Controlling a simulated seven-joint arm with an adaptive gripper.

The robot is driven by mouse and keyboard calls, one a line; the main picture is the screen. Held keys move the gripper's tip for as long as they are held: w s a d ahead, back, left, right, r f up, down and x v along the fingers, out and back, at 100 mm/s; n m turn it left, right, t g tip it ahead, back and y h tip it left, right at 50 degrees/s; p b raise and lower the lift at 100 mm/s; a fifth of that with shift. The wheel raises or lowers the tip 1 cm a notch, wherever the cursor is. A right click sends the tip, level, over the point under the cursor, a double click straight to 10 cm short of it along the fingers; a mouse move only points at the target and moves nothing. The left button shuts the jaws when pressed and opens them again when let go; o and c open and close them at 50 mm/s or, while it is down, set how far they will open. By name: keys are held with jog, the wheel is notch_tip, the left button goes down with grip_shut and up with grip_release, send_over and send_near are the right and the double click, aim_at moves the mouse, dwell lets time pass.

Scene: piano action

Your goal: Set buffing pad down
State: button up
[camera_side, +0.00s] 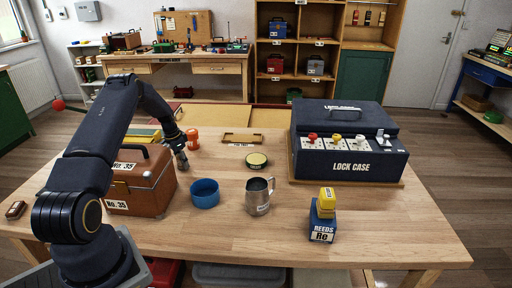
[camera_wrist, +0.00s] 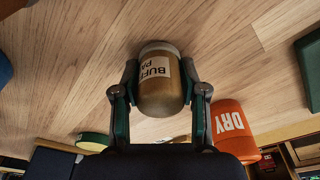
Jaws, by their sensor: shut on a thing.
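My gripper (camera_wrist: 160,88) is shut on the buffing pad (camera_wrist: 160,105), a tan-brown cylinder with a pale cap and a cream label. The pad sits between both fingers in the wrist view. In the side view my gripper (camera_side: 182,163) is low over the left-middle of the wooden table (camera_side: 330,225), behind the blue bowl and right of the brown case. The pad is hard to make out there. I cannot tell whether it touches the table.
An orange container (camera_side: 192,138) marked DRY stands close beside my gripper. The brown case (camera_side: 145,182), blue bowl (camera_side: 204,193), metal mug (camera_side: 259,196), round tin (camera_side: 257,161) and wooden frame (camera_side: 241,139) are around. The lock case (camera_side: 350,160) fills the right rear.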

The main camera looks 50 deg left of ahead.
jog(key=o, duration=1)
